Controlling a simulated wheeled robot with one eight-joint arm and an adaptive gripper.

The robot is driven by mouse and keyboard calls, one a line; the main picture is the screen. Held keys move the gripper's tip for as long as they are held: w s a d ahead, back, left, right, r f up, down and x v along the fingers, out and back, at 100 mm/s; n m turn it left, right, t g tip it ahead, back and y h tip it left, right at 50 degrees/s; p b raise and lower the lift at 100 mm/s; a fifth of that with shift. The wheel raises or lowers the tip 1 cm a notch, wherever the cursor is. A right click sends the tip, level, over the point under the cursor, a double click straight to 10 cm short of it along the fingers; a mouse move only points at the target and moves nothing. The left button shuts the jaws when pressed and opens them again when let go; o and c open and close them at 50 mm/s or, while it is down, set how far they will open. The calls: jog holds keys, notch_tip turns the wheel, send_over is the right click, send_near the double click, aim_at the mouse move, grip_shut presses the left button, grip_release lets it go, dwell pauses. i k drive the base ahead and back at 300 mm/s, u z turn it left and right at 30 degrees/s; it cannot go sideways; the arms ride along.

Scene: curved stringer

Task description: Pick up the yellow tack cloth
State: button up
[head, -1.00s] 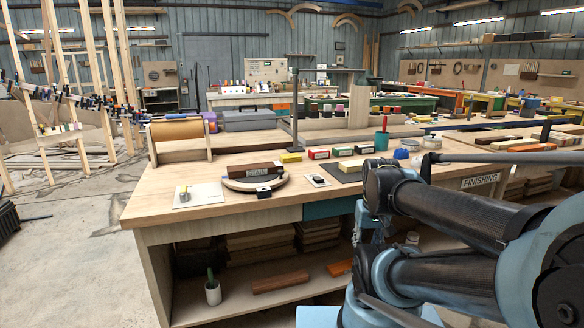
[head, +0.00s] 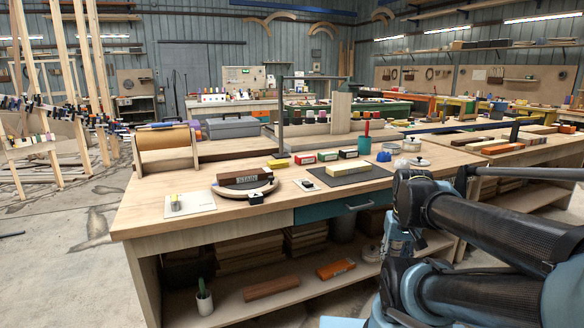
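A small yellow block-like item (head: 278,163) lies on the workbench (head: 135,222), behind the curved piece and left of a row of small boxes. A longer pale yellow block (head: 325,168) rests on a dark mat (head: 372,174) to its right. A small yellowish item (head: 175,201) sits on a white card at the bench's left front. I cannot tell for sure which of these is the tack cloth. My folded arm fills the lower right, apart from all of them. I cannot make out my gripper's fingers.
Red and green boxes (head: 304,158), a green cup (head: 364,146) and a metal stand (head: 281,108) are behind. A teal drawer (head: 345,206) and a lower shelf are below. Open floor lies left.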

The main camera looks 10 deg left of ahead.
aim_at(281, 163)
jog(key=z, duration=0.05)
jog(key=i, duration=1)
jog(key=u, duration=0.05)
